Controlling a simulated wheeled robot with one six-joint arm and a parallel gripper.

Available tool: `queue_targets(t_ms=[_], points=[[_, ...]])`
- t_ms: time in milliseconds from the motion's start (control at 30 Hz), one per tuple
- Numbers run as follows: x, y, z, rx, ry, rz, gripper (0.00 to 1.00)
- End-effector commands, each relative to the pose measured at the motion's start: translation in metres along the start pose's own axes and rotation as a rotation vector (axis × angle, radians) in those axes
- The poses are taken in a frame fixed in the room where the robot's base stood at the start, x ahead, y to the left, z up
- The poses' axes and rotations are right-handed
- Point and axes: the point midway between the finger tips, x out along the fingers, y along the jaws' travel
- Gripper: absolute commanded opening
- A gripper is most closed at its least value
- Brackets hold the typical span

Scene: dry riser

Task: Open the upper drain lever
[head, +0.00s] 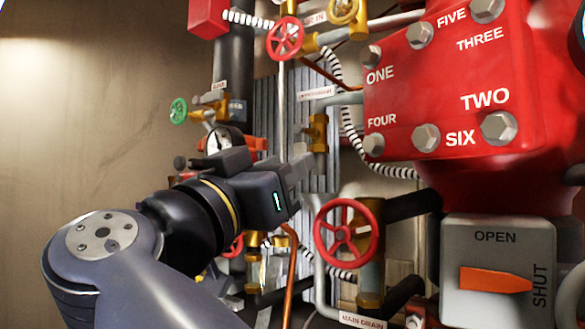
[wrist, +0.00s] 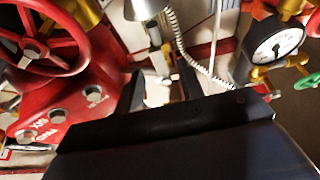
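My gripper (head: 298,168) is in the middle of the head view, pointing away into the pipework. In the wrist view its two dark fingers (wrist: 161,82) stand apart with a gap between them. Pale and metallic parts show in the gap, but I cannot tell whether any lie between the fingers. A brass valve body (head: 317,132) shows just beyond the gripper tip, below a small label (head: 315,93) that is too small to read surely. I cannot make out the upper drain lever for certain; it may be hidden behind my gripper.
A red handwheel (head: 341,231) stands right of and below the gripper, above a MAIN DRAIN label (head: 362,320). A big red numbered housing (head: 455,90) and a grey OPEN/SHUT box (head: 497,262) fill the right. A gauge (wrist: 277,46) and coiled cord (wrist: 187,45) are near the fingers.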

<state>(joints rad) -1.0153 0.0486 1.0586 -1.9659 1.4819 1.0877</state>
Motion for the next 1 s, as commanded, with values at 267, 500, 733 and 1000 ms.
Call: queue_targets(t_ms=[267, 500, 733, 1000], points=[[-0.047, -0.001, 0.002, 0.002, 0.0, -0.004, 0.36], [-0.062, 0.0, 0.0, 0.001, 0.0, 0.0, 0.36], [-0.063, 0.001, 0.0, 0.0, 0.0, 0.001, 0.36], [-0.056, 0.001, -0.001, 0.0, 0.001, 0.003, 0.36]])
